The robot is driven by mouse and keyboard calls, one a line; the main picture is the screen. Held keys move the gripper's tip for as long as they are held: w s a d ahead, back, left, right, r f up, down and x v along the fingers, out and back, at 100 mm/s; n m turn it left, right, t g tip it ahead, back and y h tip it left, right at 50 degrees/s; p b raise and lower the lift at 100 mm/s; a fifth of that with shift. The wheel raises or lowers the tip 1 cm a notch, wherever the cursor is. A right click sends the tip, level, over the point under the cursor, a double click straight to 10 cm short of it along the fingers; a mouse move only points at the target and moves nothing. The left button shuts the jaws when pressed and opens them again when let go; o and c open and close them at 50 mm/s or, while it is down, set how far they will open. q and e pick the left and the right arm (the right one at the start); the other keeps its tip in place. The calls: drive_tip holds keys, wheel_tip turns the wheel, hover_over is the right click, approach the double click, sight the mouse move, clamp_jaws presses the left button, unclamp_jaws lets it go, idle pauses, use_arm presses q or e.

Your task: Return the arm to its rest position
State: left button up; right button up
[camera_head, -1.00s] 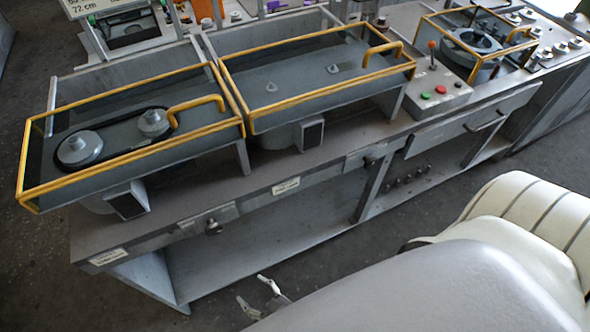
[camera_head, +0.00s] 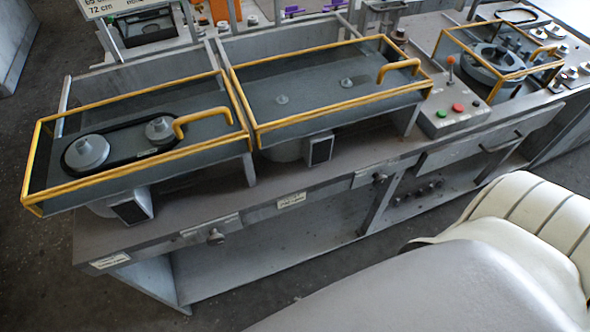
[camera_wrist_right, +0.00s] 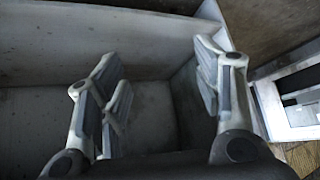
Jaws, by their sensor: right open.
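My right gripper (camera_wrist_right: 165,95) shows in the right wrist view with its fingers spread apart and nothing between them. Behind the fingers are plain grey panels meeting at a corner. In the head view neither gripper shows. A large pale grey rounded part of my own body (camera_head: 430,285) fills the lower right there, with my white ribbed part beside it. My left gripper is in neither view.
A grey workbench (camera_head: 240,205) carries a yellow-framed housing with a belt on two pulleys (camera_head: 120,145), an empty-looking yellow-framed housing (camera_head: 320,95), a button box (camera_head: 450,108) and another caged unit (camera_head: 500,60). Dark floor lies in front at left.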

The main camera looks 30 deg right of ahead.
drive_tip(key=s+d+f+g+h, duration=0.1)
drive_tip(key=s+d+f+g, duration=0.2)
drive_tip(key=s+d, duration=0.3)
drive_tip(key=s+d+f+m+g+h, duration=0.1)
drive_tip(key=s+d+f+g, duration=0.2)
drive_tip(key=s+d+f, duration=0.2)
drive_tip(key=s+d, duration=0.1)
drive_tip(key=s, duration=0.2)
drive_tip(key=shift+s+d+h, duration=0.15)
drive_tip(key=shift+d+h, duration=0.2)
drive_tip(key=shift+h, duration=0.05)
idle(1.2)
